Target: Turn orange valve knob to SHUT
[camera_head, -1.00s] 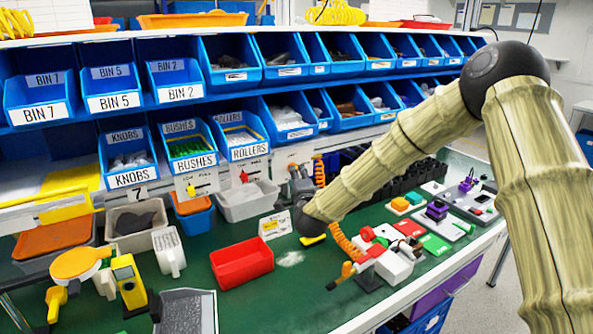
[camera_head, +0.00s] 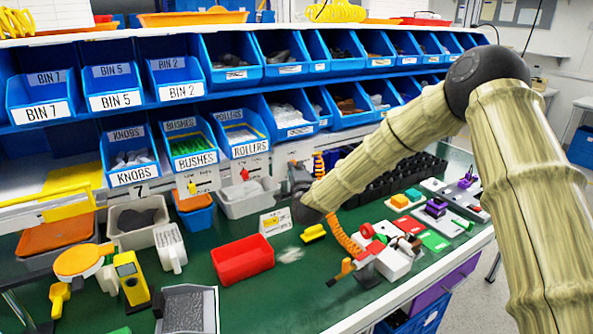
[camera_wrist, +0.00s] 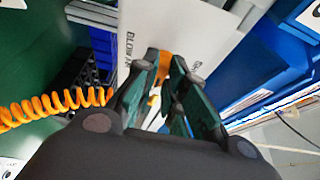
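In the wrist view, an orange knob (camera_wrist: 160,67) shows between my gripper's two dark fingertips (camera_wrist: 164,66), in front of a white panel (camera_wrist: 195,25). The fingers stand one on each side of the knob, with little gap. I cannot tell whether they press on it. The panel has black lettering starting with "BLOW"; the rest is hidden, and I cannot see a SHUT mark. In the head view, my gripper (camera_head: 298,182) is at the panel row below the blue bins, and my arm hides the orange knob there.
Other valve panels carry a yellow knob (camera_head: 192,188) and a red knob (camera_head: 245,174). A red tray (camera_head: 243,259) and a yellow block (camera_head: 313,233) lie on the green bench. Blue bins (camera_head: 290,112) hang above.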

